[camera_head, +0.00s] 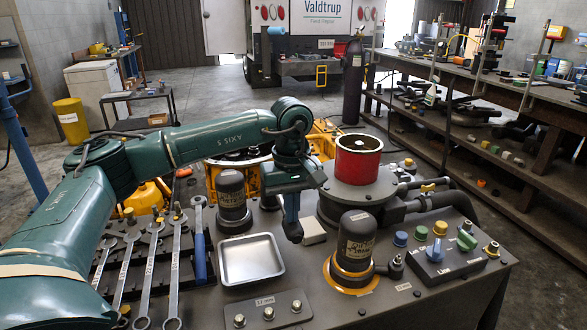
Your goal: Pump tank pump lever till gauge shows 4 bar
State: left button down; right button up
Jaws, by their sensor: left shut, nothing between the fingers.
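My left gripper (293,232) points down over the middle of the bench, between the metal tray and the red cylinder (358,165). Its fingers are together with nothing visible between them. The red cylinder stands open-topped on a dark round base. A small yellow-tipped handle (435,185) sits on the pipework to its right. I cannot tell whether this is the pump lever. No gauge face can be made out. My right gripper is not in view.
A silver tray (252,260), several wrenches (150,270) and a blue-handled tool (199,250) lie at left. Dark labelled canisters (232,195) (357,240) stand near the gripper. A knobbed control box (455,250) is at right. Shelving (500,160) lines the right side.

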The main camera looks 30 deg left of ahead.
pick_arm(q)
notch_tip(320, 180, up, 8)
jog(key=p, duration=0.5)
jog(key=shift+f, duration=0.1)
dwell(0.4)
